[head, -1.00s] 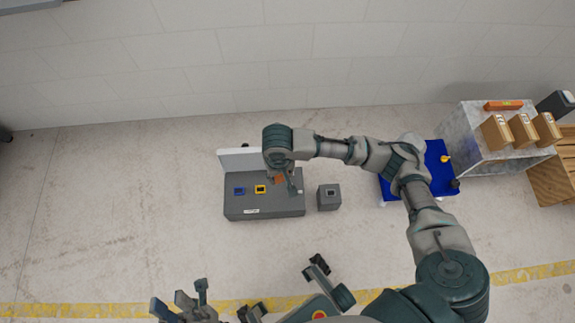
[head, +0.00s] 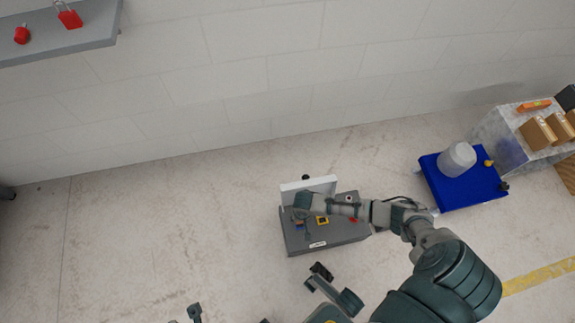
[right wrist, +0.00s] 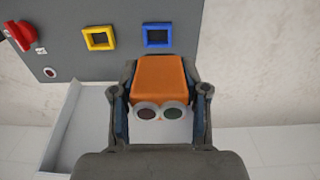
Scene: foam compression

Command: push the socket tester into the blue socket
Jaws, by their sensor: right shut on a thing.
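My right gripper (head: 303,230) is over the left part of the grey socket box (head: 335,238). In the right wrist view its fingers (right wrist: 160,90) are shut on the socket tester (right wrist: 158,75), an orange block with a pale face and two round lenses. The blue socket (right wrist: 158,37), a blue frame around a dark opening, is just beyond the tester, with a visible gap in the picture. In the head view the blue socket (head: 299,226) is partly covered by the gripper. Of my left gripper (head: 195,313) only a bit shows at the bottom edge; its jaw state is unclear.
A yellow socket (right wrist: 99,38) is left of the blue one, then a red knob (right wrist: 20,34). A blue cart (head: 475,196) with a clear container (head: 457,160) is at right. The floor left of the box is clear.

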